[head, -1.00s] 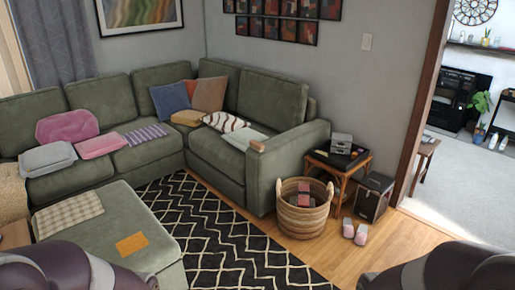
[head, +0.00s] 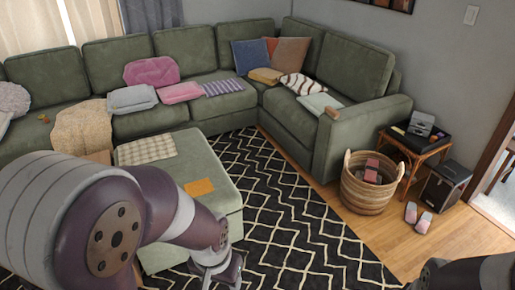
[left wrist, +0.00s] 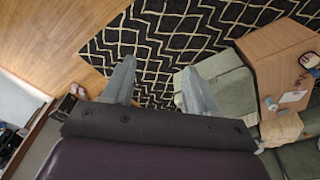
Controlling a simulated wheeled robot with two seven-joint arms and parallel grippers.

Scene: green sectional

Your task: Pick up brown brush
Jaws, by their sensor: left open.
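I cannot clearly make out a brown brush. A small brown item (head: 43,118) lies on the left part of the green sofa, too small to identify. My left gripper (head: 215,272) is low in front of the ottoman in the head view. In the left wrist view its fingers (left wrist: 157,88) are apart with nothing between them, over the rug. My right gripper is out of view; only part of that arm shows.
A green sectional (head: 358,75) runs along the back and right. A green ottoman (head: 215,160) stands before it. A wicker basket (head: 366,193), side table (head: 412,156), black box (head: 443,185) and slippers (head: 418,214) are at the right. The patterned rug (head: 290,220) is open floor.

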